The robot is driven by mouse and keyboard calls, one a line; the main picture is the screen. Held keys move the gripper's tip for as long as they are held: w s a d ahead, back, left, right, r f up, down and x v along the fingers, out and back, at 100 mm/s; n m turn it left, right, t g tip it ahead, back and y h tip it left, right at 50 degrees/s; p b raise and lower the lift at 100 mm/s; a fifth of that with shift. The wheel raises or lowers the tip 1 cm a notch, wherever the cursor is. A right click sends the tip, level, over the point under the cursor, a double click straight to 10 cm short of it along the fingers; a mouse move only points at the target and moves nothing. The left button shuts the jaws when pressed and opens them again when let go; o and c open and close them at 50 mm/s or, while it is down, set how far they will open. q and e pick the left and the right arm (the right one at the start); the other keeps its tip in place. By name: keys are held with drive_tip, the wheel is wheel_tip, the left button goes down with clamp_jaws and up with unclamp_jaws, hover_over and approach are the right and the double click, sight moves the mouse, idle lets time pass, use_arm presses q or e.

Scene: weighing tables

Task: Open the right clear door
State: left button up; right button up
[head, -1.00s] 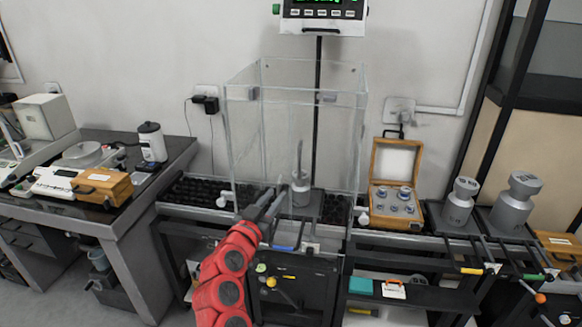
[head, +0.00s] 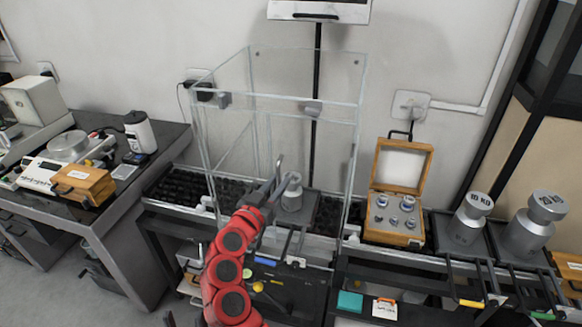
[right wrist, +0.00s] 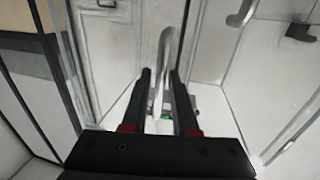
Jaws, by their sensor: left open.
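The clear enclosure (head: 361,75) stands on the middle table with clear front panels. The right clear door (head: 335,150) is hard to make out, and I cannot tell whether it stands ajar. My right gripper (head: 276,185), on the red arm, is at the enclosure's front. A curved metal handle (head: 280,163) rises at its fingertips. In the right wrist view, my right gripper (right wrist: 159,75) has its fingers apart with the curved handle (right wrist: 164,50) between them; gaps show beside it. My left gripper (head: 184,319) shows only as dark fingertips at the bottom edge, open and apart.
A grey weight (head: 292,197) stands inside the enclosure. To the right are an open wooden weight box (head: 393,233) and two large weights (head: 468,220) (head: 531,226). The left table carries a scale (head: 42,176) and a wooden box (head: 84,186).

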drive_tip(key=shift+w+d, duration=0.1)
drive_tip(key=shift+w, duration=0.15)
drive_tip(key=shift+r, duration=0.1)
clamp_jaws()
idle(1.3)
